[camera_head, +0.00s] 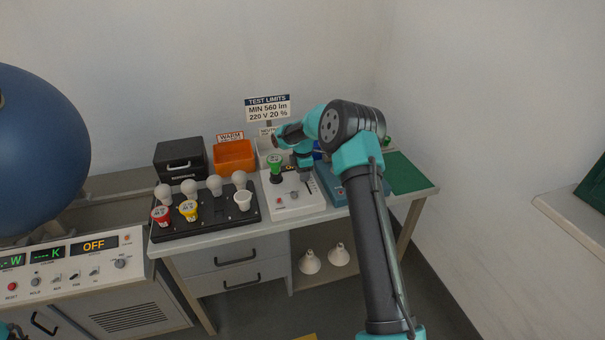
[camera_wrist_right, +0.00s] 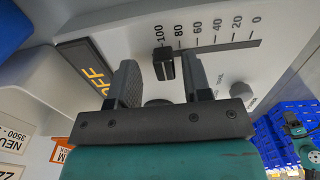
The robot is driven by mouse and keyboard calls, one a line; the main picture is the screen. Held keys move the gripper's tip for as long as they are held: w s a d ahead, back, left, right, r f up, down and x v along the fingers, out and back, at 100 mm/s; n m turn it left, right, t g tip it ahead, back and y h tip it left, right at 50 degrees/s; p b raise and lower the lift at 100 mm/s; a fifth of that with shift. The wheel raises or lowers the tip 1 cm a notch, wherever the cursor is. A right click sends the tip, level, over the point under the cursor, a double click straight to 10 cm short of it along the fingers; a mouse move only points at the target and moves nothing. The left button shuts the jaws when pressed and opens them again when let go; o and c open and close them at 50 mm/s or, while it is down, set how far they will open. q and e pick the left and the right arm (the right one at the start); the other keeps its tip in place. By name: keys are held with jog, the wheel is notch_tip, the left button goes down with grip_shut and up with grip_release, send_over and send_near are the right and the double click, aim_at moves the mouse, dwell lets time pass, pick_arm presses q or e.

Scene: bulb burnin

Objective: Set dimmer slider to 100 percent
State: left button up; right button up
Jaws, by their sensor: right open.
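The dimmer slider's dark knob (camera_wrist_right: 163,66) stands at the 100 end of its slot, beside the 100 mark in the right wrist view. The bare slot (camera_wrist_right: 222,46) runs from it toward 0. My right gripper (camera_wrist_right: 160,78) is open, with one finger on each side of the knob. I cannot tell whether either finger touches it. In the head view my right gripper (camera_head: 306,178) is over the back right of the white control box (camera_head: 287,208), and the knob is hidden there. My left gripper is not clearly seen.
An orange OFF display (camera_wrist_right: 85,68) and a round knob (camera_wrist_right: 241,91) flank the slider. A black tray (camera_head: 217,226) with several bulbs and cups is left of the box.

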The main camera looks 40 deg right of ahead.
jog(key=shift+r, duration=0.1)
notch_tip(320, 180, up, 17)
jog(key=shift+r, duration=0.15)
dwell(0.5)
jog(key=shift+a, duration=0.1)
dwell(0.3)
